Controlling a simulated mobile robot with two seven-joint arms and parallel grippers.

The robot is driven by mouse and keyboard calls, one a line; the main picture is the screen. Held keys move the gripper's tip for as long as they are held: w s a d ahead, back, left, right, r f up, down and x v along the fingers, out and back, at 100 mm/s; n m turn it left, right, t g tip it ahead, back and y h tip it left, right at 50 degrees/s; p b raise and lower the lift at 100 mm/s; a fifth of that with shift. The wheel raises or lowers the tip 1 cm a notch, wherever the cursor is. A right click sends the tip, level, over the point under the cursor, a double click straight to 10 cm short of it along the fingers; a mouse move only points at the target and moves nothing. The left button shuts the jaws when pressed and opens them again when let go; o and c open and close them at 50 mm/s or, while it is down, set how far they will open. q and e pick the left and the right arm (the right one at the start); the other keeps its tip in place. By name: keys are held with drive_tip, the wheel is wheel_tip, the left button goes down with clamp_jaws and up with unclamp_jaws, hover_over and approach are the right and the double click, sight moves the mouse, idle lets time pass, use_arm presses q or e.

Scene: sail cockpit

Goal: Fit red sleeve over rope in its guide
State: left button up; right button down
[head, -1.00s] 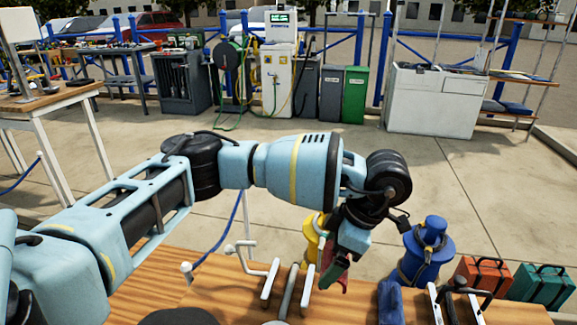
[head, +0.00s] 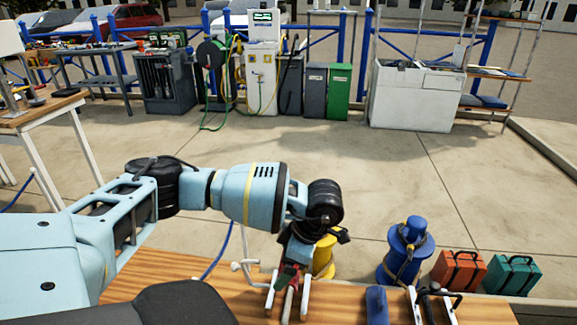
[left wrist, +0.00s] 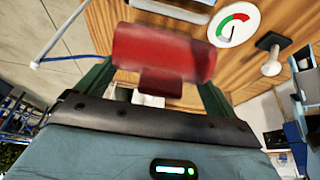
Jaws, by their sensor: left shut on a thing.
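The sleeve looks slightly blurred there. In the head view the gripper mostly hides the sleeve, and only a little red shows at the fingers. The gripper also covers the space between the guide arms, so I cannot tell whether the sleeve touches the rope. My right gripper is not in view.
A yellow bollard (head: 323,258) stands just behind my gripper, and a blue bollard (head: 407,250) is to the right. A dark blue cushion-like piece (head: 376,305) and more white-and-black fittings (head: 432,304) lie on the right of the deck. A round gauge (left wrist: 238,25) shows in the left wrist view.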

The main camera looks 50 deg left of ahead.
use_arm(q)
drive_tip(key=shift+f+b, duration=0.5)
drive_tip(key=shift+f, duration=4.55)
drive_tip(key=shift+f, duration=0.1)
drive_tip(key=o, duration=0.8)
drive_tip(key=shift+c, duration=0.2)
drive_tip(key=shift+o, duration=0.2)
drive_tip(key=shift+r, duration=0.2)
drive_tip(key=v, duration=1.2)
drive_tip(key=shift+p, duration=0.3)
drive_tip(key=shift+a, duration=0.1)
